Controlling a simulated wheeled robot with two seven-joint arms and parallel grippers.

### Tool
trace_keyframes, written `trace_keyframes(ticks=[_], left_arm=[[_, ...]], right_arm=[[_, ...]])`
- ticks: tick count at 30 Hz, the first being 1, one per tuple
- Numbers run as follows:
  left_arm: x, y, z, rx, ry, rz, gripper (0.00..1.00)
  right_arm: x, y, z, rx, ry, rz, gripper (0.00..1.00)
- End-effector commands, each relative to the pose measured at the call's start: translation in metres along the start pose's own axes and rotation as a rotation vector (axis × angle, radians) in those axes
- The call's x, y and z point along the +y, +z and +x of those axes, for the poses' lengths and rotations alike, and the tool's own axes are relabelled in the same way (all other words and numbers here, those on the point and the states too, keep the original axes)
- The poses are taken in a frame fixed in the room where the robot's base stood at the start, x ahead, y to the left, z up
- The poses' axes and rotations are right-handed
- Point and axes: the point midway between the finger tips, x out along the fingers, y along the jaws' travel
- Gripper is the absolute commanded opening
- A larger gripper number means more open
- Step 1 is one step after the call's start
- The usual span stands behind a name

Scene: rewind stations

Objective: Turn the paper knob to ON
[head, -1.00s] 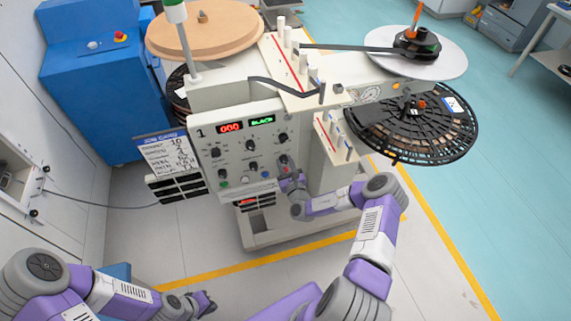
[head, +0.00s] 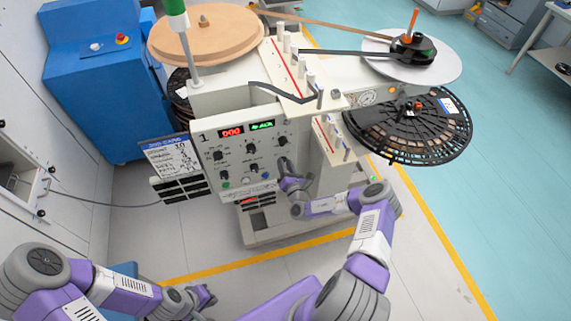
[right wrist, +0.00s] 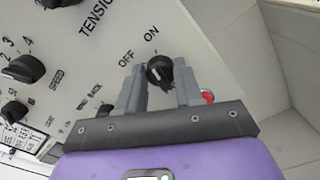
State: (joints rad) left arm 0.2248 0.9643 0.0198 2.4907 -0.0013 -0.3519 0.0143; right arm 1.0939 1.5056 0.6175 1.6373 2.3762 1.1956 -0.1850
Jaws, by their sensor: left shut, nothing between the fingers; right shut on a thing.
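The paper knob (right wrist: 159,71) is a small black dial with a light pointer mark, on a pale panel beside printed OFF and ON labels in the right wrist view. My right gripper (right wrist: 158,88) has one finger on each side of it and is shut on it. In the head view my right gripper (head: 285,169) is at the lower right of the control panel (head: 232,157) and hides the knob. Which label the pointer meets is hard to tell. My left gripper (head: 208,298) is shut and empty, low in front of the machine.
Other black knobs (right wrist: 25,69) and a red button (right wrist: 207,97) sit close to my right fingers. A wooden disc (head: 205,38) and a black slotted reel (head: 412,125) flank the machine. A blue cabinet (head: 95,85) stands behind left.

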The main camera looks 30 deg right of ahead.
Motion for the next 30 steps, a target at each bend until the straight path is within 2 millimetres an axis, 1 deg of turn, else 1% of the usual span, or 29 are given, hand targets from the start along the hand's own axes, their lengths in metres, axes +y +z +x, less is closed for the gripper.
trace_keyframes(ticks=[6,12,18,30], left_arm=[[0.0014,0.0002,-0.0038,0.0,0.0,0.0,0.0],[0.0019,0.0003,-0.0051,0.0,0.0,0.0,0.0],[0.0021,0.0003,-0.0056,0.0,0.0,0.0,0.0],[0.0021,0.0003,-0.0057,0.0,0.0,0.0,0.0]], right_arm=[[-0.0007,-0.0007,-0.0008,0.002,-0.001,0.141,0.05],[-0.0007,-0.0014,-0.0007,0.003,-0.001,0.221,0.05],[-0.0009,-0.0015,-0.0006,0.003,-0.001,0.256,0.05],[-0.0008,-0.0018,-0.0007,0.004,-0.001,0.263,0.05]])
